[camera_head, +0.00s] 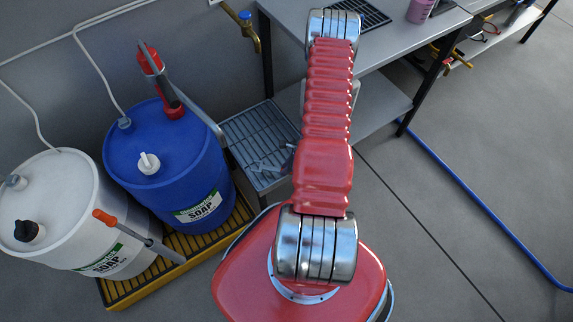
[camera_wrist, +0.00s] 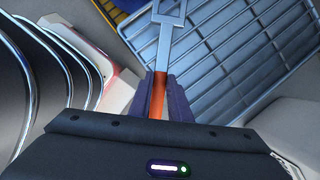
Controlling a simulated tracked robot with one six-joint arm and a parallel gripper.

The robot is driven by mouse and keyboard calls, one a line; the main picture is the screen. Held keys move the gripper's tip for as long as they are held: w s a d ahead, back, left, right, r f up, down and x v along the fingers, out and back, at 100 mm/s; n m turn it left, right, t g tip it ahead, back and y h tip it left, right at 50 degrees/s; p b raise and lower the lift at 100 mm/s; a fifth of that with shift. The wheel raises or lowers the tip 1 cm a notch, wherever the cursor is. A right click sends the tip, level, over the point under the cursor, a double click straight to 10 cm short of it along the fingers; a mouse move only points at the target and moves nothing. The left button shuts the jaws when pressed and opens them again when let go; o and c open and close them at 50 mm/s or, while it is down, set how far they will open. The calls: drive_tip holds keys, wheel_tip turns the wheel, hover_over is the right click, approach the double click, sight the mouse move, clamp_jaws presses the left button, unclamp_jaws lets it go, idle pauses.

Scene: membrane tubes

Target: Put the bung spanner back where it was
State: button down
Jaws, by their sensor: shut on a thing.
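In the wrist view, my gripper (camera_wrist: 158,84) is shut on the orange handle of a tool, which I take to be the bung spanner (camera_wrist: 167,40). Its flat grey shaft points away from the jaws and ends in an open, angular loop at the top edge of the picture. The tool is seen over a wire grating; I cannot tell the gap between them.
A blue soap drum (camera_head: 160,150) and a white soap drum (camera_head: 60,200) stand on a yellow-edged pallet (camera_head: 117,294). A low grated stand (camera_head: 255,135) is beside the blue drum. A bench (camera_head: 400,45) stands behind.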

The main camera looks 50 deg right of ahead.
drive_tip(key=shift+f, duration=1.5)
drive_tip(key=c, duration=1.6)
unclamp_jaws()
drive_tip(key=shift+o, duration=0.2)
drive_tip(key=v, duration=1.3)
drive_tip(key=shift+r, duration=0.25)
drive_tip(key=shift+s+d, duration=0.15)
